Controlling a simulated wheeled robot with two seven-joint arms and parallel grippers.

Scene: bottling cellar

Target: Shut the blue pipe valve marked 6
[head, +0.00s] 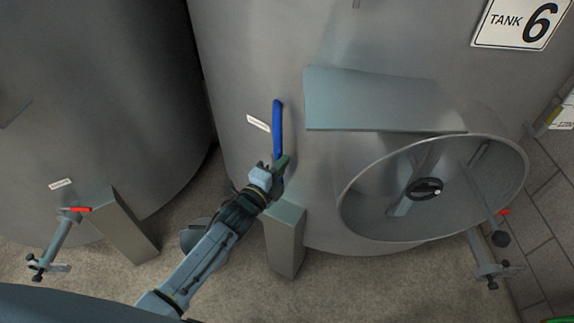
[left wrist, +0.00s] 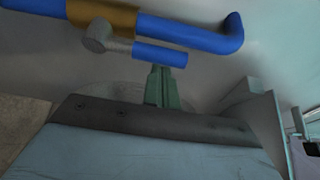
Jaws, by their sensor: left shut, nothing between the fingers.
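The blue pipe (head: 277,122) runs upright on the front of the tank marked 6. In the left wrist view the pipe (left wrist: 190,34) crosses the top, with a brass-coloured valve body (left wrist: 103,14) on it. A grey hub carries a short blue handle (left wrist: 160,54), which lies roughly along the pipe. My left gripper (head: 281,163) is at the pipe's lower end. In the left wrist view its green fingers (left wrist: 163,72) are shut and empty, with their tips right at the handle; I cannot tell whether they touch. In the head view my gripper hides the valve.
The TANK 6 sign (head: 517,22) is at top right. An open round hatch (head: 435,188) and a shelf-like plate (head: 375,100) jut out right of the pipe. A tank leg (head: 286,245) stands below my gripper. A red-handled tap (head: 58,238) is at left.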

